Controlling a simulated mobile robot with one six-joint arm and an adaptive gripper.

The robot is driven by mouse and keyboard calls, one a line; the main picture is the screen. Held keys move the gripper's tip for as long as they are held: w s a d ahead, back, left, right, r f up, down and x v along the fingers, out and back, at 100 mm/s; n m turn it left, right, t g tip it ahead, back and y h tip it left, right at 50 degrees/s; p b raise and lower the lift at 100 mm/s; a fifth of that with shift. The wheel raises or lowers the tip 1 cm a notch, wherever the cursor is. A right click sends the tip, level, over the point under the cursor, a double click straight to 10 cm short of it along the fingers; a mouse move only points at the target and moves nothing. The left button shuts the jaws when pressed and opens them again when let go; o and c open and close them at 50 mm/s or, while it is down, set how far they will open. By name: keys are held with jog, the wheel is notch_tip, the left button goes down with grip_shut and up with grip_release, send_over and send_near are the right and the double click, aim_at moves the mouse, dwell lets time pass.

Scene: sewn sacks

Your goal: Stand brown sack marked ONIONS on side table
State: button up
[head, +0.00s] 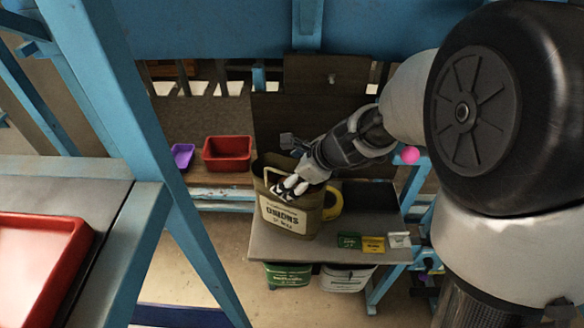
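The brown sack marked ONIONS (286,216) stands upright, slightly tilted in the picture, at the left part of the grey side table (330,252) in the head view. Its printed cream label faces me. My gripper (289,188) is at the sack's top edge, with its pale fingers against or just in front of the upper part. The fingers are small and bunched, so I cannot tell whether they are closed on the cloth. Whether the sack's base touches the table is also unclear.
A yellow curved handle (334,204) shows right of the sack. Green (348,240), yellow (373,244) and white (399,240) small items lie along the table's front right. A red bin (228,153) and a purple bin (182,156) stand behind. A blue post (170,170) rises at left.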

jog(key=shift+w+f+b, duration=0.15)
jog(key=shift+f+b, duration=1.15)
jog(key=shift+f, duration=0.75)
jog(key=o, duration=2)
jog(key=shift+s+f, duration=0.1)
jog(key=shift+s, duration=0.1)
